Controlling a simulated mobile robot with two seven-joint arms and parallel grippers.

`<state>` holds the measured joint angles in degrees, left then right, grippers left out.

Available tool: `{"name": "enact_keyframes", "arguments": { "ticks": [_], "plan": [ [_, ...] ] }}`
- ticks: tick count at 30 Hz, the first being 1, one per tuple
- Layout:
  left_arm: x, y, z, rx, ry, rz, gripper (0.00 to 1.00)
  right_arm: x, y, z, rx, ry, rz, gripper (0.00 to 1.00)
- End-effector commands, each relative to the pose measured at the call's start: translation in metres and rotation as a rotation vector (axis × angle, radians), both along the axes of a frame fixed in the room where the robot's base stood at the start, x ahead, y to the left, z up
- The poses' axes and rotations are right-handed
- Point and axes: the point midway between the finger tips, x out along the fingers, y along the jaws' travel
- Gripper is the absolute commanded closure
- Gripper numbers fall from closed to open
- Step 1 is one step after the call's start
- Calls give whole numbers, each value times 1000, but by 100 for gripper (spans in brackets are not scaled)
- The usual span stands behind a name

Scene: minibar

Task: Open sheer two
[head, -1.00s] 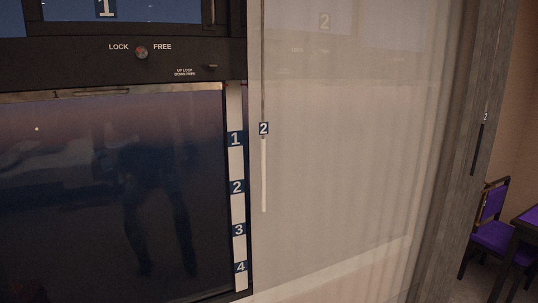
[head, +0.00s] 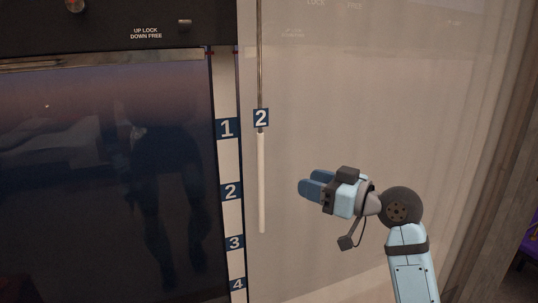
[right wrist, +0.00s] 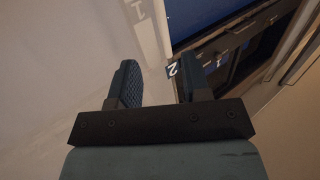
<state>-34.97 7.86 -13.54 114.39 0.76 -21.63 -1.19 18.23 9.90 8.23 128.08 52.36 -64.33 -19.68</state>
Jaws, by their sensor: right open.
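The sheer (head: 430,110) is a pale translucent curtain covering the right part of the head view. A thin rod with a white grip (head: 262,185) hangs at its left edge, with a blue "2" tag (head: 261,118) at the top of the grip. The tag also shows between the fingers in the right wrist view (right wrist: 172,69). My right gripper (head: 307,185) is in front of the sheer, to the right of the white grip and apart from it in the head view. It is open, with nothing between its fingers (right wrist: 160,85). My left gripper is not in view.
A dark glossy panel (head: 90,190) fills the left side, under a black frame with lock labels. A white strip with numbered blue tags (head: 228,160) runs between panel and sheer. A grey wooden post (head: 495,190) stands at the right, with a bit of purple furniture beyond.

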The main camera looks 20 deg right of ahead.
Motion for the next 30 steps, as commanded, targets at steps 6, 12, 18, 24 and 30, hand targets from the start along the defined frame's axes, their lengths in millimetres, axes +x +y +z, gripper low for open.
{"name": "enact_keyframes", "arguments": {
  "ticks": [6, 12, 18, 24, 30],
  "plan": [
    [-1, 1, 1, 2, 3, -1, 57, 2, 3, 12, -2, -19, 17, 56],
    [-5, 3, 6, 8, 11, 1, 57, 27, 21, 13, 2, -16, 18, 56],
    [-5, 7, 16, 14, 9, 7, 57, 63, 47, 14, 1, -15, 18, 56],
    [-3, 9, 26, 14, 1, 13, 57, 92, 69, 12, -1, -16, 17, 56],
    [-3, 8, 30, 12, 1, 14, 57, 107, 79, 11, -2, -18, 16, 56]
  ]
}}
